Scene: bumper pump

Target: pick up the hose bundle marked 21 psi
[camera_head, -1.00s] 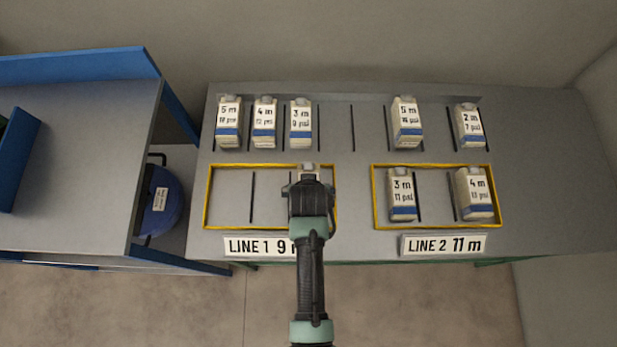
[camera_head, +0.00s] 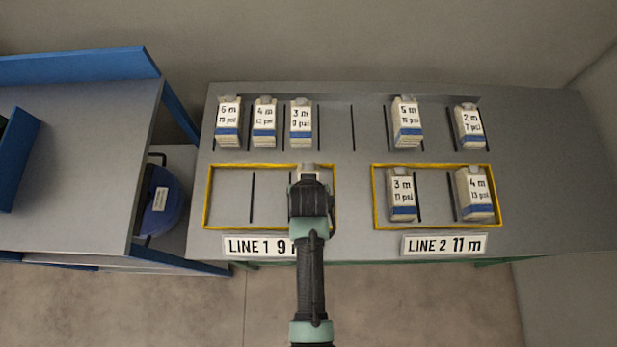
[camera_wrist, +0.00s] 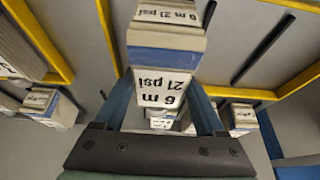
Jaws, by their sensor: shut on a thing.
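The white and blue hose bundle marked 6 m, 21 psi (camera_wrist: 165,62) is between my gripper's two fingers in the wrist view. My gripper (camera_wrist: 163,84) is shut on it. In the head view my gripper (camera_head: 309,190) is over the right part of the yellow LINE 1 frame (camera_head: 207,195) and hides most of the bundle. Only the bundle's pale top end (camera_head: 308,169) shows beyond the gripper. I cannot tell whether the bundle touches the table.
Several similar bundles stand in the back row, one marked 3 m, 9 psi (camera_head: 301,120). The LINE 2 frame (camera_head: 374,195) holds bundles marked 3 m (camera_head: 402,196) and 4 m (camera_head: 475,195). A blue-edged bench (camera_head: 85,160) stands at left.

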